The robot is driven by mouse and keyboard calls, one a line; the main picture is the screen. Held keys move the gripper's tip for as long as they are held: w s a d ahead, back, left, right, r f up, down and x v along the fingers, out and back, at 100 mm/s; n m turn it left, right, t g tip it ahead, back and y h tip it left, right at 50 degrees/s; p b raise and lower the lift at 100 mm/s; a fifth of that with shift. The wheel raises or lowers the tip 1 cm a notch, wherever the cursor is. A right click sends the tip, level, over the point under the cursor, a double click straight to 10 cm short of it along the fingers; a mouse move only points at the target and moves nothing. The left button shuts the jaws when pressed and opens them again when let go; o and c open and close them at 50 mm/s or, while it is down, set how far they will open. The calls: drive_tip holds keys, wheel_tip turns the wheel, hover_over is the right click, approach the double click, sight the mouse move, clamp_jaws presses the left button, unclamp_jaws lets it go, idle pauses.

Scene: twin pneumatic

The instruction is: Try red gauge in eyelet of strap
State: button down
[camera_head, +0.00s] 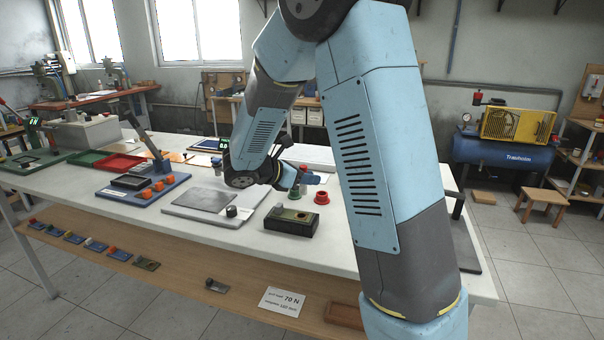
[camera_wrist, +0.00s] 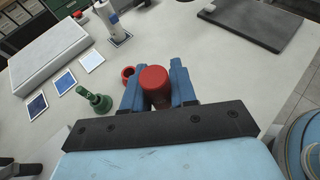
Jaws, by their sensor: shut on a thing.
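My gripper (camera_wrist: 159,88) has two blue fingers. They are shut on the red gauge (camera_wrist: 154,80), a red cylinder with a rounded top, held between them above the white table. In the head view my gripper (camera_head: 305,179) is over the table's middle, partly behind my arm. A red hollow ring-like piece (camera_wrist: 128,73) lies on the table just beyond the fingers; it also shows in the head view (camera_head: 321,198). A green gauge (camera_wrist: 98,100) with a knob stands to the left of the fingers. I cannot make out for certain which thing is the strap or its eyelet.
A dark block (camera_head: 292,222) with a recess sits near the table's front edge. A grey plate (camera_head: 204,201) lies left of it. In the wrist view, a white post (camera_wrist: 114,22) stands beyond the gripper, and a dark grey slab (camera_wrist: 250,22) lies at upper right.

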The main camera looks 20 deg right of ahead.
drive_tip(key=f, duration=0.1)
hover_over(305, 214)
drive_tip(key=shift+w+d+f, duration=0.1)
drive_tip(key=shift+f, duration=1.3)
drive_tip(key=shift+w+d+f, duration=0.1)
drive_tip(key=shift+f, duration=1.25)
drive_tip(key=shift+s+a, duration=0.1)
drive_tip(key=shift+s, duration=0.1)
drive_tip(key=shift+f, duration=1.5)
idle(2.5)
drive_tip(key=shift+r, duration=0.15)
